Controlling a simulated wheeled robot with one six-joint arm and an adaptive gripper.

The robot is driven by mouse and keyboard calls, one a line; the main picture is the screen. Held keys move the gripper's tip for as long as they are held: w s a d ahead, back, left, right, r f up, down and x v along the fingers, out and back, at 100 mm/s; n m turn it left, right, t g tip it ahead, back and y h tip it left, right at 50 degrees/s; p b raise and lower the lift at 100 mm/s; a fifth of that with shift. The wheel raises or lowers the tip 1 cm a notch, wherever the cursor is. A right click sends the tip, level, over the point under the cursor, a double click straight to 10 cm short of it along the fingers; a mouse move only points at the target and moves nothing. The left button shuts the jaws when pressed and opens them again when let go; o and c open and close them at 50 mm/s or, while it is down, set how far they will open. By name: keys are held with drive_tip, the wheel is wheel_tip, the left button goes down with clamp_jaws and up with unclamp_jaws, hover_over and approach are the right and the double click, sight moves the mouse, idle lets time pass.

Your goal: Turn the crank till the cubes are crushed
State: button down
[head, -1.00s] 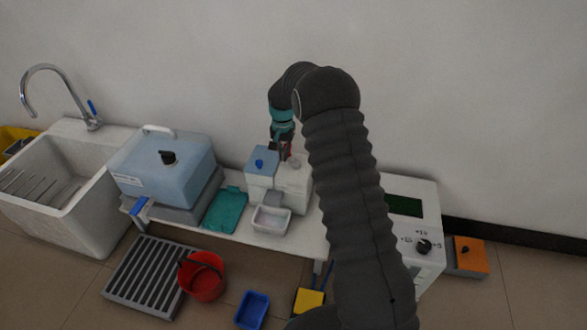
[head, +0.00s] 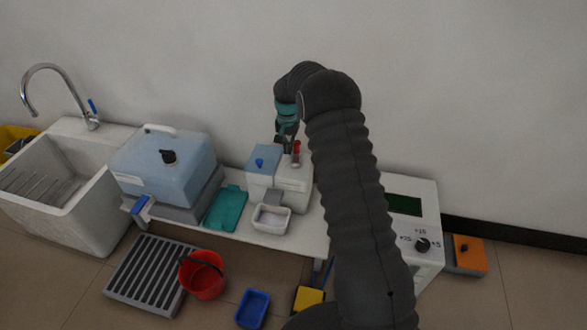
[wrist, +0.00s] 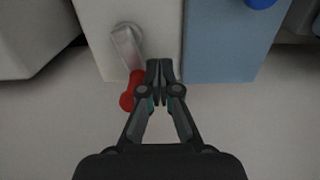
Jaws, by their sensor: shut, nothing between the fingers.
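The crusher is a small box with a white part (head: 294,180) and a blue-lidded part (head: 263,160) on the bench. Its crank has a grey arm (wrist: 126,45) and a red knob, which shows in the head view (head: 297,147) and in the wrist view (wrist: 132,92). My gripper (wrist: 160,68) is shut and empty, just right of the red knob in the wrist view, apart from or barely beside it. In the head view my gripper (head: 285,145) is behind the crusher's top. A white tray (head: 271,219) stands in front of the crusher. No cubes can be made out.
A large blue-lidded box (head: 165,165) and a teal board (head: 226,208) are left of the crusher. A white device with a dial (head: 422,245) stands to the right. A sink (head: 75,175) is far left. A red bucket (head: 204,280) and blue bin (head: 253,308) are on the floor.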

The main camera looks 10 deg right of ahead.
wheel_tip(320, 180, up, 3)
drive_tip(key=shift+f+p, duration=0.15)
drive_tip(key=shift+p, duration=0.45)
drive_tip(key=shift+r, duration=2.5)
